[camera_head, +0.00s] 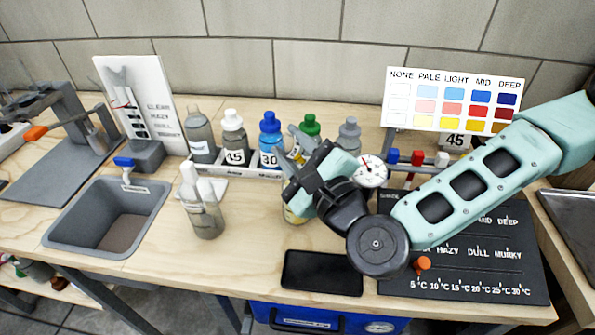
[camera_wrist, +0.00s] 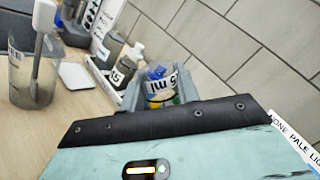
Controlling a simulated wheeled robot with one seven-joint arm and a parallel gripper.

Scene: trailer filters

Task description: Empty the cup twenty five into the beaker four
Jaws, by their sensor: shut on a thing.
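My gripper (camera_head: 298,155) is shut on a small clear cup (camera_wrist: 163,90) above the middle of the bench. In the wrist view the cup sits between the grey fingers, with a label on which "5 ml" shows, and blue and yellow seen in or behind it. Below my gripper stands a vessel with a yellowish look (camera_head: 292,214), mostly hidden by my gripper, its label unreadable. Left of it a clear beaker (camera_head: 207,221) holds a white paddle; this beaker also shows in the wrist view (camera_wrist: 32,80), its label partly cut off. I cannot tell which vessel is beaker four.
A rack (camera_head: 238,169) of capped bottles stands behind. A sink (camera_head: 72,222) is at left, a black tray (camera_head: 322,273) at the front, and a dark marked board (camera_head: 490,270) at right. A colour chart (camera_head: 453,100) stands at the back.

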